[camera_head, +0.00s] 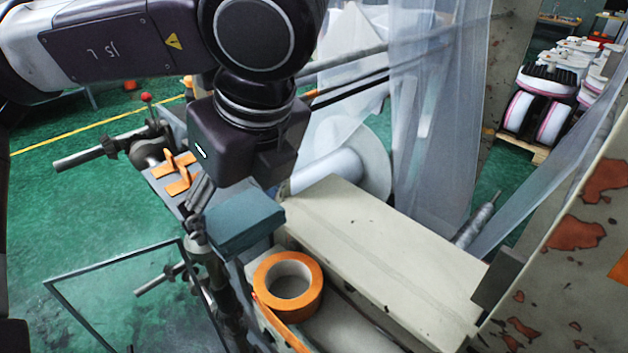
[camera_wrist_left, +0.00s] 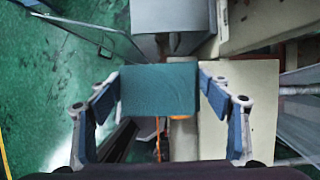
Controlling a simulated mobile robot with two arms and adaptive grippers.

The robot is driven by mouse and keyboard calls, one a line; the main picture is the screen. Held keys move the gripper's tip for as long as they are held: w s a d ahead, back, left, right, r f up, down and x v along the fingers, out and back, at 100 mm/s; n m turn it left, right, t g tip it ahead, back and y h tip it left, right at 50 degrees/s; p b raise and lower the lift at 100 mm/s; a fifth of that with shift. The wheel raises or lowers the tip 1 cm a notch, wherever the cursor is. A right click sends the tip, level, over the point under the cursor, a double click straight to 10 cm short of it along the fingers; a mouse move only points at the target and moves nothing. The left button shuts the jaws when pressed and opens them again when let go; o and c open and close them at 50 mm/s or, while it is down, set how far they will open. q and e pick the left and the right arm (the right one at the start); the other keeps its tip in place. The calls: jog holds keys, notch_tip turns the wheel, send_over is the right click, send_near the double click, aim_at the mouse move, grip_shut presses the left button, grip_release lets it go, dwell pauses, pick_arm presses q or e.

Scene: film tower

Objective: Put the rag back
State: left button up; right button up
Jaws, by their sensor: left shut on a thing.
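The rag (camera_head: 240,222) is a folded dark teal block. My left gripper (camera_head: 218,207) points down from above and is shut on it, and the rag hangs between the fingers near the left end of the beige machine cover. In the left wrist view the rag (camera_wrist_left: 158,92) fills the space between the two blue-padded fingers of the left gripper (camera_wrist_left: 160,88). I cannot tell whether the rag touches anything beneath it. My right gripper is in neither view.
An orange tape roll (camera_head: 288,284) lies just in front of the rag. A long beige cover (camera_head: 385,255) extends to the right. Orange clamps (camera_head: 178,175) sit on a grey ledge behind left. A clear framed panel (camera_head: 130,300) stands at lower left. Film sheets (camera_head: 435,110) hang behind.

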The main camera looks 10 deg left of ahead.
pick_arm(q)
jog(key=p, duration=0.5)
send_over(309, 196)
jog(key=s+d, duration=0.1)
jog(key=shift+d, duration=0.1)
jog(key=shift+f, duration=0.1)
notch_tip(309, 196, down, 2)
jog(key=shift+f+p, duration=0.25)
jog(key=shift+p, duration=1)
jog(key=shift+f, duration=0.45)
jog(key=shift+f+b, duration=0.2)
jog(key=shift+b, duration=0.15)
jog(key=o, duration=1.2)
jog(key=shift+r, duration=0.1)
jog(key=shift+c, duration=0.2)
jog(key=shift+o, duration=0.3)
